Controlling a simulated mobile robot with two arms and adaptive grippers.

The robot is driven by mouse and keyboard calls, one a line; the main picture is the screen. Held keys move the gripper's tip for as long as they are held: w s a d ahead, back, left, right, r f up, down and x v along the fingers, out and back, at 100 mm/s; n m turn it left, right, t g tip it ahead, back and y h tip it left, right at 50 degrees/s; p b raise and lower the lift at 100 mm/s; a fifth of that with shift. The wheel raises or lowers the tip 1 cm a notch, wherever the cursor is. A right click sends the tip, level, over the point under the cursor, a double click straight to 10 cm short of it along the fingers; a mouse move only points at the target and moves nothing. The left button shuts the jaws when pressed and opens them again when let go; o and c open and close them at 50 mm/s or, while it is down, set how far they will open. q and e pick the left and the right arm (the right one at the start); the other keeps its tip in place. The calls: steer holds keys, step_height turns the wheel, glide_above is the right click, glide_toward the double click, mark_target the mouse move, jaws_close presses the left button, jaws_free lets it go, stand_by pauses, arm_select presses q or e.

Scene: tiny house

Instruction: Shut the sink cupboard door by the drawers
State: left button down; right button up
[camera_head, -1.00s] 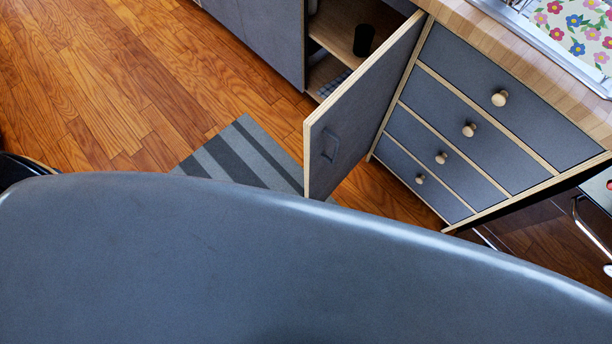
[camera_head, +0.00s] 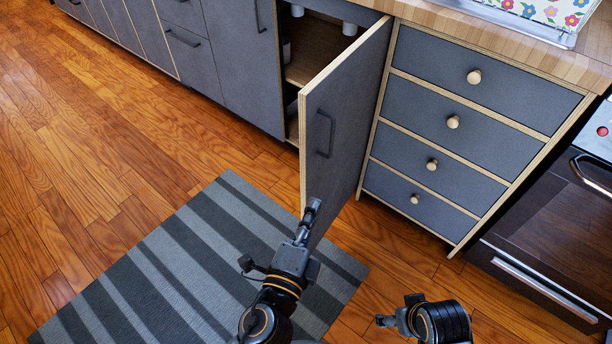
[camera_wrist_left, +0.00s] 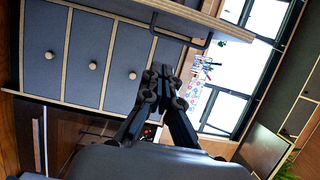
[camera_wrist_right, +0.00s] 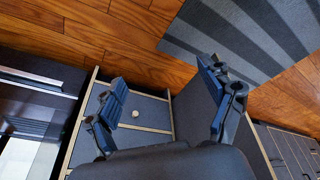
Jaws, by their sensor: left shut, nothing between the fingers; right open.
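The sink cupboard door (camera_head: 345,125) is grey with pale wooden edges and a dark bar handle (camera_head: 325,134). It stands wide open beside the drawers (camera_head: 446,107). My left gripper (camera_head: 313,207) is shut and empty, in front of the door's lower free corner. I cannot tell if it touches the door. In the left wrist view its closed fingers (camera_wrist_left: 166,76) show below the door's handle (camera_wrist_left: 181,36). My right gripper (camera_head: 398,311) is low, right of the left one. In the right wrist view its fingers (camera_wrist_right: 166,88) are spread and empty, with the door (camera_wrist_right: 194,102) behind them.
The cupboard interior (camera_head: 318,62) shows a shelf and white items. A striped grey rug (camera_head: 180,270) lies on the wooden floor before the door. An oven (camera_head: 545,215) stands right of the drawers. The floor at left (camera_head: 80,150) is clear.

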mark_target(309, 167)
arm_select(q)
steer(key=shift+w+a+p, duration=0.15)
steer(key=shift+w+p, duration=0.25)
steer(key=shift+w, duration=1.45)
steer(key=shift+w+a+p, duration=0.15)
steer(key=shift+w+p, duration=0.3)
steer(key=shift+w, duration=1.35)
steer(key=shift+w+a+p, duration=0.15)
steer(key=shift+w+p, duration=0.25)
steer(key=shift+w, duration=1.45)
arm_select(e)
step_height(309, 167, down, 9)
steer(key=s, duration=0.1)
steer(key=shift+g, duration=0.3)
arm_select(q)
steer(key=shift+a, duration=0.1)
